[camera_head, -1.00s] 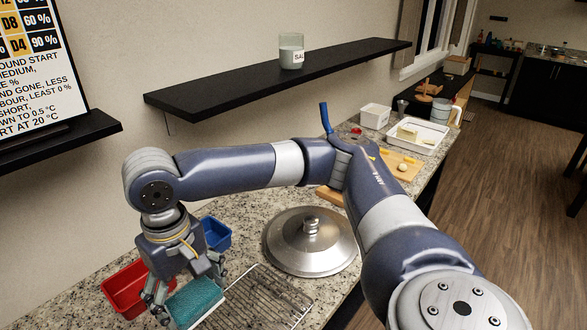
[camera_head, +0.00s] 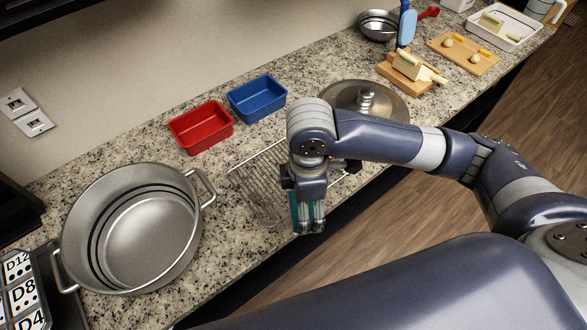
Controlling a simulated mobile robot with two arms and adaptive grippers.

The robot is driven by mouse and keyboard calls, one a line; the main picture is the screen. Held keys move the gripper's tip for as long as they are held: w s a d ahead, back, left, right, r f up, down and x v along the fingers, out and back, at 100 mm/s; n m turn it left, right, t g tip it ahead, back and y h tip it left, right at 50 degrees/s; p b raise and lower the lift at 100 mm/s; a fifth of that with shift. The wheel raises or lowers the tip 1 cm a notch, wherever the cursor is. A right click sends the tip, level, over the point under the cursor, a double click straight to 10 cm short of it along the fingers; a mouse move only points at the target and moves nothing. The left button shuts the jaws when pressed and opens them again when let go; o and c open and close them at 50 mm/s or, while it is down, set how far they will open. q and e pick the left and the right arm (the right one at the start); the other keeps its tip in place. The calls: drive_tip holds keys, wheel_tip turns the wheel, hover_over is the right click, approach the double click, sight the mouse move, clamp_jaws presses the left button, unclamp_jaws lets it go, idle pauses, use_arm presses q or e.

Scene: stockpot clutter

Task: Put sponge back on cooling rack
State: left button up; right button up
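The gripper and sponge are over the near side of the wire cooling rack (camera_head: 258,190), by the front edge of the counter. The rack lies flat on the granite counter, and my gripper and wrist hide its middle. I cannot tell whether the sponge touches the rack.
A steel stockpot (camera_head: 140,235) stands left of the rack. Red (camera_head: 203,128) and blue (camera_head: 257,98) bins sit behind it. A steel lid (camera_head: 385,100) lies right of it, partly behind my arm. Boards with food (camera_head: 463,55) are farther right. Bare counter separates pot and rack.

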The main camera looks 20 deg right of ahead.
drive_tip(key=shift+s+a+f+n, duration=0.3)
drive_tip(key=shift+s+f+n, duration=0.05)
drive_tip(key=shift+n, duration=0.35)
drive_tip(key=shift+w, duration=0.4)
drive_tip(key=w+d+p, duration=0.1)
drive_tip(key=w, duration=0.3)
drive_tip(key=w+f+p, duration=0.1)
drive_tip(key=w, duration=0.4)
drive_tip(key=w+d+p, duration=0.1)
drive_tip(key=w, duration=0.4)
drive_tip(key=shift+w+d+f, duration=0.25)
drive_tip(key=shift+d, duration=0.05)
drive_tip(key=shift+w+f+p, duration=0.15)
drive_tip(key=shift+w+p, duration=0.1)
drive_tip(key=shift+p, duration=0.2)
wheel_tip(320, 180, down, 2)
drive_tip(key=shift+s+f+p, duration=0.1)
drive_tip(key=shift+f+p, duration=0.15)
drive_tip(key=shift+p, duration=0.25)
drive_tip(key=shift+d+f, duration=0.1)
drive_tip(key=shift+f, duration=0.35)
drive_tip(key=shift+f, duration=0.1)
drive_tip(key=o, duration=0.9)
drive_tip(key=shift+o, duration=0.2)
